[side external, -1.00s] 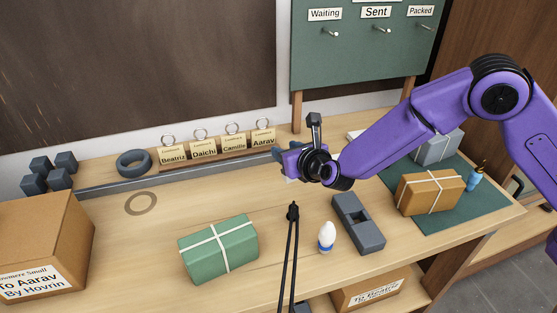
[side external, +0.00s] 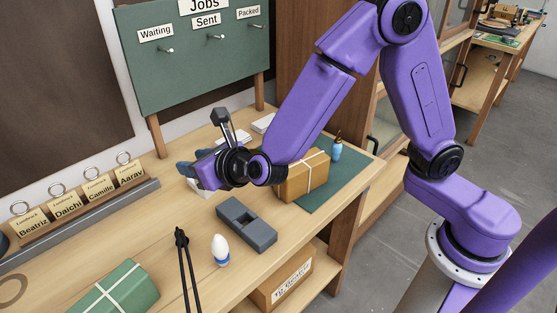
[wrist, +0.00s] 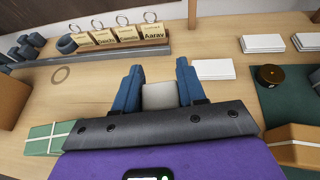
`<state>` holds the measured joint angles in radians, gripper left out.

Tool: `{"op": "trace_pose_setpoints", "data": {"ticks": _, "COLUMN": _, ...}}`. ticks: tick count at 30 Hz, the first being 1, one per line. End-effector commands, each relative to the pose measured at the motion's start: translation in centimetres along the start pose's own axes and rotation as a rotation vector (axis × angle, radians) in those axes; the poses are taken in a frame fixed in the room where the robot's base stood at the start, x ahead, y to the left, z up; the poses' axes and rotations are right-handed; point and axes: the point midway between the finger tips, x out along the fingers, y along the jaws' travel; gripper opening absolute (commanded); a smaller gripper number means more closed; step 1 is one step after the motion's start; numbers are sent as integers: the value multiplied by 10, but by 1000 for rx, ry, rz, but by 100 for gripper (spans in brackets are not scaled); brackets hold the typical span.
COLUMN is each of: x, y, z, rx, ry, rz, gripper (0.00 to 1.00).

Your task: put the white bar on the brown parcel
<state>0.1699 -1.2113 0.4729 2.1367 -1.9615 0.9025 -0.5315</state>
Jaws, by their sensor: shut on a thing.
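My gripper (side external: 192,176) is over the back of the bench, left of the brown parcel, its blue fingers pointing left and away. In the wrist view the fingers (wrist: 158,78) are shut on a pale grey-white block, which I take for the white bar (wrist: 160,96). In the side view the bar is mostly hidden by my gripper. The brown parcel (side external: 306,175), tied with white string, lies on the green mat, partly behind my arm. Its corner shows at the lower right of the wrist view (wrist: 295,143).
A grey slotted block (side external: 246,223), a white egg-shaped thing with a blue band (side external: 220,250) and a green parcel (side external: 118,288) lie in front. A blue bottle (side external: 336,150) stands behind the brown parcel. White cards (wrist: 213,69) lie near my fingers.

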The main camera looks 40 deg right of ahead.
Motion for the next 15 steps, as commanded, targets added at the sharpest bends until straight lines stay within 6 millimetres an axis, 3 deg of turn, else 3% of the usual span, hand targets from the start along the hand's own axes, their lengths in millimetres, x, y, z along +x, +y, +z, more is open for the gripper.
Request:
{"op": "trace_pose_setpoints", "data": {"ticks": 5, "x": -28, "y": -25, "z": 19, "rx": 50, "ry": -5, "rz": -103, "gripper": 6}}
{"op": "trace_pose_setpoints", "data": {"ticks": 8, "x": -51, "y": -50, "z": 29, "rx": 88, "ry": -4, "rz": -196, "gripper": 6}}
{"op": "trace_pose_setpoints", "data": {"ticks": 15, "x": -123, "y": -130, "z": 35, "rx": 197, "ry": -2, "rz": -468, "gripper": 6}}
